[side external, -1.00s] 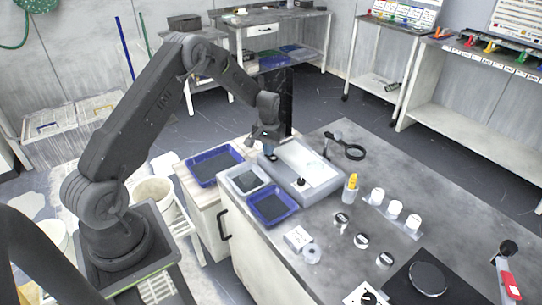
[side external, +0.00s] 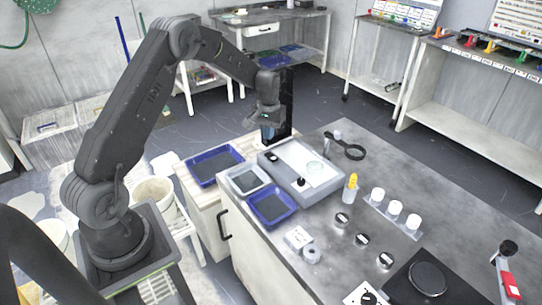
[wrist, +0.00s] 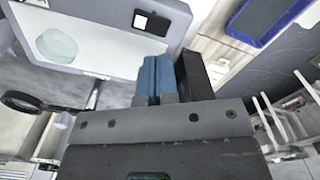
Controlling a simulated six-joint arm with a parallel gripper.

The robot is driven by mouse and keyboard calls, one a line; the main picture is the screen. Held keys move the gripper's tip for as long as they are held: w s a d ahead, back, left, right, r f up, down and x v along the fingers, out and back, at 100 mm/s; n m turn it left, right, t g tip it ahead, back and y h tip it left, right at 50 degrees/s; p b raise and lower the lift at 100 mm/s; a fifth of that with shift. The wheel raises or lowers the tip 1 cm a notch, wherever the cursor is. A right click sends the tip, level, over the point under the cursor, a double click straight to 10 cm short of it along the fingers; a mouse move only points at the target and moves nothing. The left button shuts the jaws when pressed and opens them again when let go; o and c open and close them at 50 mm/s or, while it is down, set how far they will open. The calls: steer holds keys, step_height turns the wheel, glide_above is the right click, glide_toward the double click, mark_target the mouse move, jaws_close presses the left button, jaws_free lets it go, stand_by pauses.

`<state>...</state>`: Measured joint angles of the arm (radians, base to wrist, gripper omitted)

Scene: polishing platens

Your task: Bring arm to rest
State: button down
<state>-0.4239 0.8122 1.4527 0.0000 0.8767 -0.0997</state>
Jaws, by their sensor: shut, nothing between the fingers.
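My gripper (side external: 267,133) hangs from my dark arm over the back left corner of the white-and-grey polishing unit (side external: 322,188), apart from it. Its blue fingers (wrist: 155,78) are together in the wrist view, with nothing seen between them. The unit's white basin (wrist: 110,50), with a pale round disc (wrist: 57,45) in it, fills the upper left of the wrist view.
Blue trays (side external: 272,221) and a white tray (side external: 237,188) stand left of the unit. A yellow-capped bottle (side external: 350,191), white cups (side external: 395,208) and a black-ringed magnifier (side external: 350,150) stand to its right. A dark post (side external: 286,90) rises behind my gripper.

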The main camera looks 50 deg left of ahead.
steer(key=s+d+r+m+t, duration=0.1)
steer(key=s+d+r+m, duration=0.1)
steer(key=s+d+r, duration=0.6)
steer(key=s+d+r+m+t, duration=0.1)
steer(key=s+d+r+t, duration=0.15)
steer(key=d+r, duration=0.65)
steer(key=s+d+r+m+t, duration=0.1)
steer(key=s+d+r, duration=0.1)
steer(key=s, duration=0.7)
steer(key=s+d+r+m+t, duration=0.1)
steer(key=s+d+r+m, duration=0.1)
steer(key=s, duration=0.7)
steer(key=shift+d+r, duration=0.35)
steer(key=shift+r, duration=0.5)
